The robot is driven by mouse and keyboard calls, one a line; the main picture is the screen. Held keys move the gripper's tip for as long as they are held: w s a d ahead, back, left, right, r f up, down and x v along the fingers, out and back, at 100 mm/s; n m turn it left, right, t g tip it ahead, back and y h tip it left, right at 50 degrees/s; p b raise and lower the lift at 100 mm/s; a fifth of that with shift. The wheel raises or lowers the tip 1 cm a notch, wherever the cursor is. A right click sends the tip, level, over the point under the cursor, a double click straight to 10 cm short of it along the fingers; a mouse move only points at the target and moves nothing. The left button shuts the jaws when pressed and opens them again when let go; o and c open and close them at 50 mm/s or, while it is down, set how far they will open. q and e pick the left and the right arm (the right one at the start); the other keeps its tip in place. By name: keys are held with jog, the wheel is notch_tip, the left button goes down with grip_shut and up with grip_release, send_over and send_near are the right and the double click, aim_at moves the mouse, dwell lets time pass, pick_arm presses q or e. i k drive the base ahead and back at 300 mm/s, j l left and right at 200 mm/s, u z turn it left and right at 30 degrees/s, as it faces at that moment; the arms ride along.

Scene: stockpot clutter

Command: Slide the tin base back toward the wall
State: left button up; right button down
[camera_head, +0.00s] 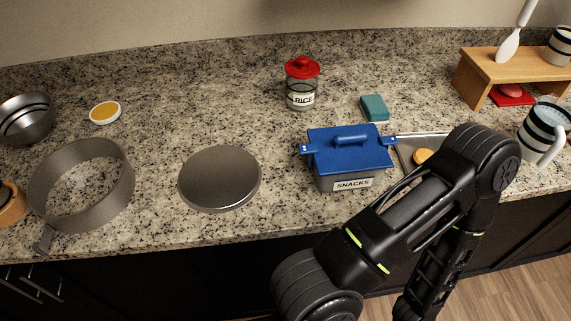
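The tin base (219,179) is a flat grey metal disc lying on the granite counter, left of the middle of the picture and close to the counter's front edge. Nothing touches it. The springform ring (119,203) is a grey metal band that lies apart from it to the left, with its latch at the front. The wall (190,25) rises behind the counter and its stone backsplash. My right arm comes in from the bottom right, bent in front of the counter; its gripper is out of the picture. My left gripper is not in view.
The counter behind the disc is bare up to the backsplash. A blue-lidded snacks box (347,151) stands to its right, a rice jar (302,85) at the back right. A sponge (375,108), a small yellow-filled dish (105,112) and metal bowls (26,119) stand farther out.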

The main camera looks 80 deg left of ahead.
aim_at(219, 180)
jog(key=u, duration=0.5)
jog(key=l+u, duration=0.1)
jog(key=u, duration=0.85)
jog(key=l+u, duration=0.1)
jog(key=u, duration=0.35)
jog(key=l+u, duration=0.1)
jog(key=u, duration=3.2)
jog(key=k+l, duration=0.15)
jog(key=k, duration=0.2)
jog(key=k+l+u, duration=0.1)
jog(key=k, duration=0.3)
